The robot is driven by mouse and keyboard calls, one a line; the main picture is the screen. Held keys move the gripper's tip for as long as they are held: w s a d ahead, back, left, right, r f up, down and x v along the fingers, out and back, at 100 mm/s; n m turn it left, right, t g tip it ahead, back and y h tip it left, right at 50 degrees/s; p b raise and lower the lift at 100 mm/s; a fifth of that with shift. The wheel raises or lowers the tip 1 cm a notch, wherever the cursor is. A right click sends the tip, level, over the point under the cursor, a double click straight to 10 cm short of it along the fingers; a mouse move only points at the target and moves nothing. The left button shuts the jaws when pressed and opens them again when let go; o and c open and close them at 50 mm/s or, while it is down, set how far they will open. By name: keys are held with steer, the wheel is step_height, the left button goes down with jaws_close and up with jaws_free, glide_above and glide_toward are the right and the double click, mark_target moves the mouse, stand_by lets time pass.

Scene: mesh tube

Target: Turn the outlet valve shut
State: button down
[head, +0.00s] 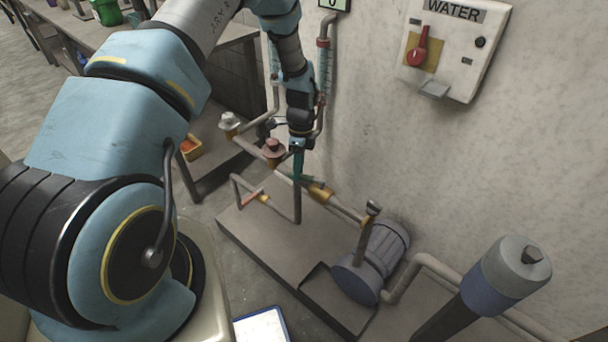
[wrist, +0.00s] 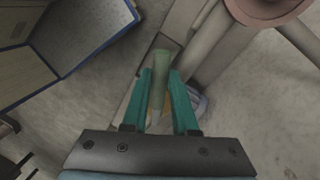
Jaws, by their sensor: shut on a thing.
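My gripper (head: 298,172) reaches down to the pipework above the grey platform. In the wrist view my gripper (wrist: 160,76) has its two teal fingers shut on a dull green lever handle (wrist: 158,62), which stands out past the fingertips. In the head view a brass valve body (head: 320,193) sits on the pipe just right of the fingertips. It looks like the valve this handle belongs to, but the fingers hide most of the handle there. I cannot tell the handle's exact angle to the pipe.
A brownish-pink handwheel (head: 272,148) is close to the gripper and shows in the wrist view (wrist: 266,8). A small red-handled valve (head: 254,196) is to the left. A blue-grey pump (head: 370,262) stands to the right. The wall carries a WATER panel (head: 452,48).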

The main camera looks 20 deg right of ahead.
steer(key=s+a+n+h+b, duration=0.1)
steer(key=s+n+h+b, duration=0.1)
steer(key=s+n, duration=0.6)
steer(key=shift+n+b, duration=0.4)
steer(key=shift+n, duration=2.2)
steer(key=c, duration=0.7)
jaws_free()
steer(key=shift+r, duration=0.1)
steer(key=r, duration=0.3)
steer(key=w+r+b, duration=0.1)
steer(key=r, duration=0.3)
steer(key=a+r, duration=0.1)
steer(key=r, duration=0.2)
steer(key=shift+w+r+b, duration=0.2)
steer(key=shift+w+b, duration=0.1)
steer(key=shift+w, duration=0.05)
